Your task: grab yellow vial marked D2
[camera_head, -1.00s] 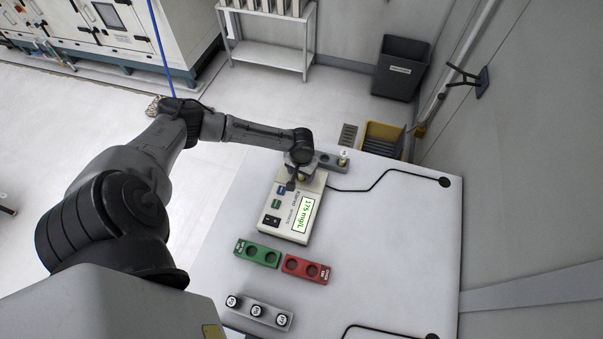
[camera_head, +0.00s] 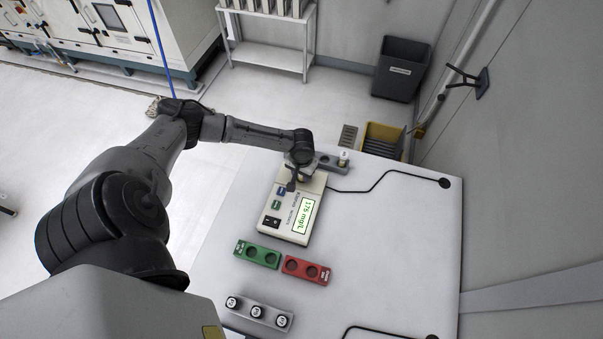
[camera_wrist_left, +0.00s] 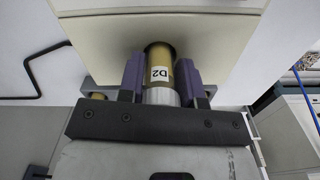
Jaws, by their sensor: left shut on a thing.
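The yellow vial marked D2 (camera_wrist_left: 158,58) has a white label and a silvery cap in the left wrist view. My left gripper (camera_wrist_left: 160,78) is shut on it, with one purple finger on each side. In the head view my left gripper (camera_head: 299,179) is at the far end of the white meter (camera_head: 297,205), and the vial is mostly hidden there. I cannot tell whether the vial still touches the meter. The meter's display reads 175 mg/L. My right gripper is not in view.
A grey rack (camera_head: 328,161) with a white-capped vial (camera_head: 344,157) is just beyond the meter. Green (camera_head: 257,254) and red (camera_head: 306,269) two-hole holders lie nearer, then a grey rack (camera_head: 258,313) with several capped vials. The table's right side is mostly clear apart from cables.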

